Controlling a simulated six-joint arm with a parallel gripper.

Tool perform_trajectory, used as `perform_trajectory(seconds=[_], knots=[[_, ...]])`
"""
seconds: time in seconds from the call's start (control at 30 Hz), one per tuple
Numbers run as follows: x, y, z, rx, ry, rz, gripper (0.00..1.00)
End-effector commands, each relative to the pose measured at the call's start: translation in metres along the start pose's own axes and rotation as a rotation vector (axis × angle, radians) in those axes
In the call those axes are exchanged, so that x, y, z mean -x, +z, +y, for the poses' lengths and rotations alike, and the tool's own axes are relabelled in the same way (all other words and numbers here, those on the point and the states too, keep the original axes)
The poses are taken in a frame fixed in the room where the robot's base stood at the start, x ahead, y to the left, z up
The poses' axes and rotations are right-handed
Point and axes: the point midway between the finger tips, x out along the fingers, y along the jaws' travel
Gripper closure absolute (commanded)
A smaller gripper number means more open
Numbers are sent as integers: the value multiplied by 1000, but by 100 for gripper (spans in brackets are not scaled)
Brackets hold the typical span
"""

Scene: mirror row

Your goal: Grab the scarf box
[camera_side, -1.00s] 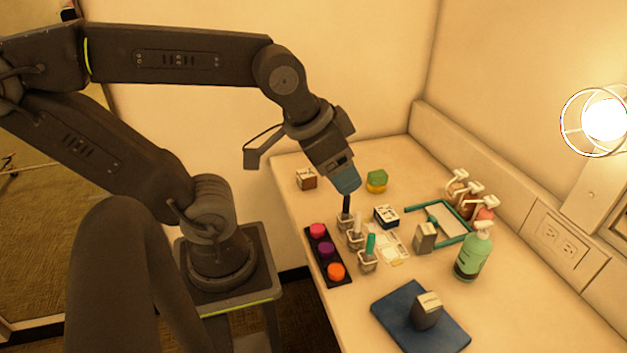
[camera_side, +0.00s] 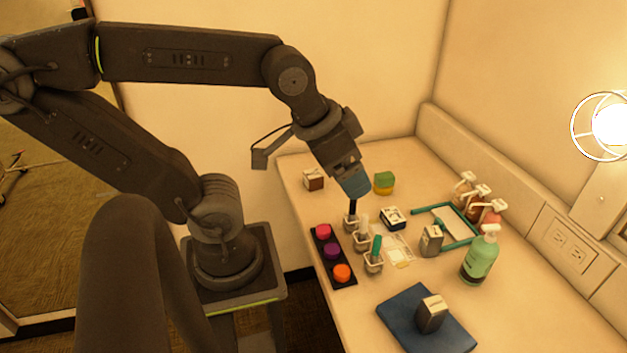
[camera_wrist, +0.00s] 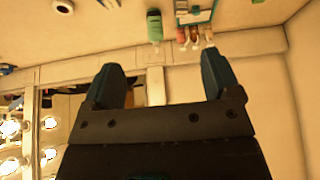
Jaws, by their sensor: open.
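Several small boxes stand on the counter, and I cannot read which is the scarf box. One brown and white box (camera_side: 314,179) is at the far left. A dark box with a white printed top (camera_side: 392,217) is near the middle. My gripper (camera_side: 356,188) is above the counter behind the cups, apart from the boxes. In the wrist view my gripper (camera_wrist: 162,82) has its fingers spread with nothing between them.
Small cups with sticks (camera_side: 373,262) stand below my gripper, beside a black strip with colored discs (camera_side: 333,252). A green pump bottle (camera_side: 480,257) and smaller pump bottles (camera_side: 478,200) are by the tray (camera_side: 446,246). A green and yellow block (camera_side: 384,183) is behind. A lit lamp (camera_side: 608,125) is on the wall.

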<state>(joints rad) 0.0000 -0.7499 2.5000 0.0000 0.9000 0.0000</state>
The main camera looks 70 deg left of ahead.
Motion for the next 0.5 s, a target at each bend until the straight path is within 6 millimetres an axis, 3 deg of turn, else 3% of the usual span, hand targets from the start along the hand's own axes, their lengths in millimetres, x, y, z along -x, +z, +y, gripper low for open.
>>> perform_trajectory(seconds=[0.17,0.27,0.37,0.5], knots=[[-4,-4,-6,-24,-18,-9,17],[-15,-16,-23,-109,-69,-40,17],[-36,-34,-56,-263,-141,-106,17],[-72,-50,-118,-534,-211,-246,17]])
